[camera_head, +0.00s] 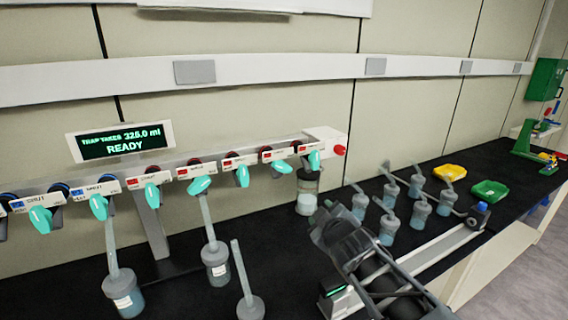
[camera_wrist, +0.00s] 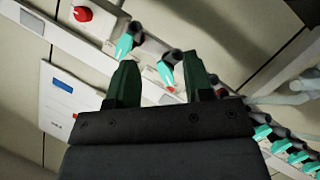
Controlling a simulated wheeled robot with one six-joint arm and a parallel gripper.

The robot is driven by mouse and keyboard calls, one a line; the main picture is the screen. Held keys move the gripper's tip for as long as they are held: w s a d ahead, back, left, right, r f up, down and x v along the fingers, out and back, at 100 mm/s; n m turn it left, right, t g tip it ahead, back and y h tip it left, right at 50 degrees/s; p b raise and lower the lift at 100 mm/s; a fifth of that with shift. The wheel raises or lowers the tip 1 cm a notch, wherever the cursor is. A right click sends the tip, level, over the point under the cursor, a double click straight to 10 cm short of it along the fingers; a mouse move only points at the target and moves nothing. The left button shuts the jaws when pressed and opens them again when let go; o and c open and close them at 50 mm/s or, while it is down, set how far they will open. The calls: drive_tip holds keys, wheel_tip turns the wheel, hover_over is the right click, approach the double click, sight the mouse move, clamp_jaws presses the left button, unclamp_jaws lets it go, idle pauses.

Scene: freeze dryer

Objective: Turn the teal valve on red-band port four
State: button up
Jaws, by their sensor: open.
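A white manifold rail (camera_head: 325,137) carries a row of teal valves in the head view. The two leftmost labels have blue bands, those further right have red bands; port numbers are too small to read. The rightmost teal valve (camera_head: 314,160) and the second from the right (camera_head: 282,167) hang under red labels. My gripper (camera_head: 326,228) is open and empty, in front of the rail. In the wrist view, the second valve from the red-knob end (camera_wrist: 166,73) shows between my open fingers (camera_wrist: 159,60); the end valve (camera_wrist: 124,46) shows left of them. Neither visibly touches a finger.
Flasks (camera_head: 215,262) hang or stand below the rail's left part. Several more flasks (camera_head: 388,228) stand on the black bench at right, near yellow (camera_head: 449,172) and green (camera_head: 490,191) trays. A display (camera_head: 120,142) reads READY. A red knob (camera_head: 339,150) caps the rail.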

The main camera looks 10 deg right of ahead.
sight(284, 168)
drive_tip(key=w+a+r+n+t+y+p, duration=0.1)
drive_tip(key=a+r+n+t+y, duration=0.2)
drive_tip(key=r+n+y, duration=0.3)
drive_tip(key=shift+n+h, duration=0.3)
drive_tip(key=shift+n, duration=0.1)
drive_tip(key=p+x, duration=0.1)
drive_tip(key=x, duration=1.2)
drive_tip(key=shift+w+a+f+p, duration=0.1)
drive_tip(key=shift+w+f+p, duration=0.1)
drive_tip(key=shift+w+p, duration=0.2)
drive_tip(key=shift+c, duration=0.4)
clamp_jaws()
